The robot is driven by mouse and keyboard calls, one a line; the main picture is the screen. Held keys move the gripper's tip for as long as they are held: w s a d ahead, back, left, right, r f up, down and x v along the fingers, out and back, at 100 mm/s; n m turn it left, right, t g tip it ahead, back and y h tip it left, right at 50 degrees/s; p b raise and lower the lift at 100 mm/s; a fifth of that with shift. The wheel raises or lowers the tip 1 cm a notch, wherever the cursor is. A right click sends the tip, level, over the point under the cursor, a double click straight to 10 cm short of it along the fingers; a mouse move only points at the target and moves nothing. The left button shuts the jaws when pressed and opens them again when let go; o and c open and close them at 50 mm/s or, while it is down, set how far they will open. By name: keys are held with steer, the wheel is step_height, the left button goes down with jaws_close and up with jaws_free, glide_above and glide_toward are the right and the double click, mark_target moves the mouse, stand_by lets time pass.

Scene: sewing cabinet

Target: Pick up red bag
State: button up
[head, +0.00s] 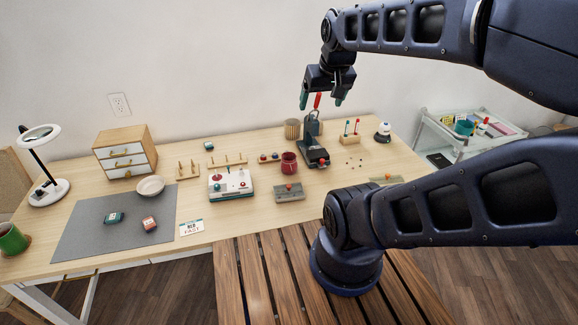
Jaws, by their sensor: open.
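A dark red, rounded bag-like thing (289,163) stands upright on the table, left of a dark press. A smaller red packet with a pale mark (149,223) lies on the grey mat; I cannot tell from its look whether it is a bag too. My gripper (321,101) is open and empty, pointing down, high above the back of the table. In the picture it is up and to the right of the dark red thing. The press's red handle shows between its fingers, behind them.
The dark press (314,154) stands close to the red thing. A white-and-teal box (230,184) and a grey block (289,192) lie in front. A teal packet (114,218) and bowl (150,186) are on the grey mat (90,241). A drawer box (125,153) stands behind.

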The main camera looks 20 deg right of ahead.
steer(key=w+a+f+m+t+y, duration=0.1)
steer(key=w+a+f+m+t, duration=0.3)
steer(key=w, duration=0.9)
steer(key=w+a+f+m+y, duration=0.1)
steer(key=w+a+f, duration=0.5)
steer(key=w, duration=0.6)
steer(key=w+d+f+m+h, duration=0.1)
steer(key=w+f+m+h, duration=0.4)
steer(key=f, duration=0.6)
steer(key=s+d+f+h, duration=0.1)
steer(key=f+h, duration=0.1)
steer(key=f, duration=0.1)
steer(key=s+d+f+h, duration=0.1)
steer(key=d+f+h, duration=0.1)
steer(key=f+h, duration=0.1)
steer(key=s+d+f+m+g+h, duration=0.1)
steer(key=f+h, duration=0.2)
steer(key=f, duration=0.1)
steer(key=shift+s+d, duration=0.15)
steer(key=shift+d, duration=0.2)
steer(key=shift+s+d+f+h, duration=0.2)
steer(key=shift+s+f+h, duration=0.1)
steer(key=shift+h, duration=0.1)
steer(key=shift+f, duration=0.2)
glide_toward(293, 157)
steer(key=shift+x, duration=1.8)
steer(key=shift+w+d+f, duration=0.1)
steer(key=shift+d, duration=0.15)
steer(key=shift+x, duration=2.3)
steer(key=c, duration=1)
